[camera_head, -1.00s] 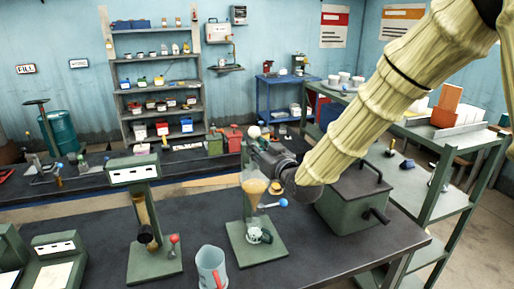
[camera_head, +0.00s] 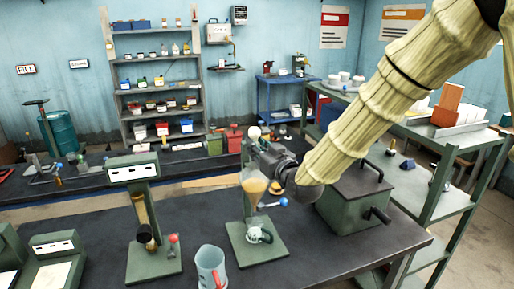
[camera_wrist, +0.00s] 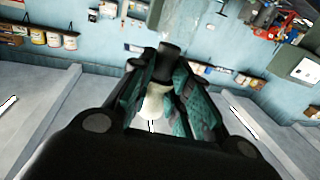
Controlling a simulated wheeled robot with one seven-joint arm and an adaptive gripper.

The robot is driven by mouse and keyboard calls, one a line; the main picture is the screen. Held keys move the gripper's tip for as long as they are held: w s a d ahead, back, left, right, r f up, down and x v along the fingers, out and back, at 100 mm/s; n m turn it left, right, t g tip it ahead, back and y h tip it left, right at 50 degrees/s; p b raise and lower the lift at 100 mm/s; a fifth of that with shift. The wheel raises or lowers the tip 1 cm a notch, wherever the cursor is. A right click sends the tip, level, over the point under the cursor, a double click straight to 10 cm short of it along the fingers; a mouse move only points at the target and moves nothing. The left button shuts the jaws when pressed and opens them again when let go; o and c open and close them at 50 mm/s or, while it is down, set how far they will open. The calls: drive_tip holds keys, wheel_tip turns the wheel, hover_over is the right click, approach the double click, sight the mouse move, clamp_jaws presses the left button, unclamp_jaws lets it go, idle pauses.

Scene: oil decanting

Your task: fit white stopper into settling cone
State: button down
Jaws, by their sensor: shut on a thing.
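The settling cone (camera_head: 254,187) is clear and holds amber liquid. It stands in a green stand on the dark bench, with a tap and a blue-knobbed handle below. My gripper (camera_head: 258,150) is just above the cone's top, reaching in from the right. In the wrist view my gripper (camera_wrist: 158,85) is closed around the cream-white stopper (camera_wrist: 153,104), which sits between the teal finger pads. In the head view a white round knob shows at the fingertips. My fingers hide the stopper's lower end and the cone's mouth, so I cannot tell whether they touch.
A clear jug with a red handle (camera_head: 211,268) stands at the bench's front. A green stand with a tube (camera_head: 150,262) is on the left. A green lidded box with a crank (camera_head: 352,205) stands close on the right, under my arm.

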drive_tip(key=shift+f+b, duration=0.65)
drive_tip(key=shift+f, duration=0.2)
drive_tip(key=c, duration=1.3)
unclamp_jaws()
drive_tip(key=v, duration=1.2)
drive_tip(key=shift+r, duration=0.1)
